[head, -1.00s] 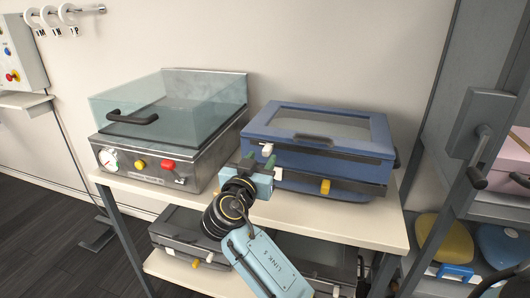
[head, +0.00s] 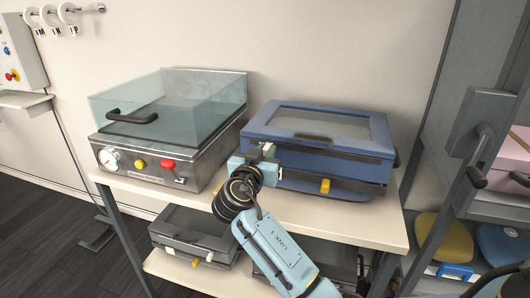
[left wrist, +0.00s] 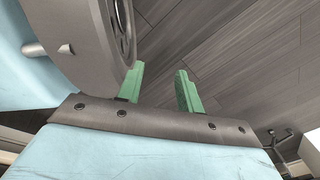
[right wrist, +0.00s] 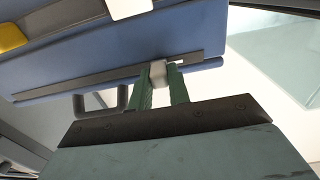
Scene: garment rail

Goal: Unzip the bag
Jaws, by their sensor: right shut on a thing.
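The bag is a blue box-like case (head: 335,150) with a clear window in its lid, on the table. A dark strip (right wrist: 100,79) runs along its blue side in the right wrist view. My right gripper (head: 262,158) is at the bag's left front corner. In the right wrist view its green fingers are closed on a small white pull tab (right wrist: 158,74) at the strip. A yellow tab (head: 325,186) sits lower on the bag's front. My left gripper (left wrist: 157,88) is open and empty, over dark floor in the left wrist view; it is outside the head view.
A grey machine with a clear cover (head: 165,120) stands left of the bag. More dark cases (head: 195,232) lie on the lower shelf. A grey cabinet door with a handle (head: 480,150) is at the right. The table's front strip (head: 345,220) is bare.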

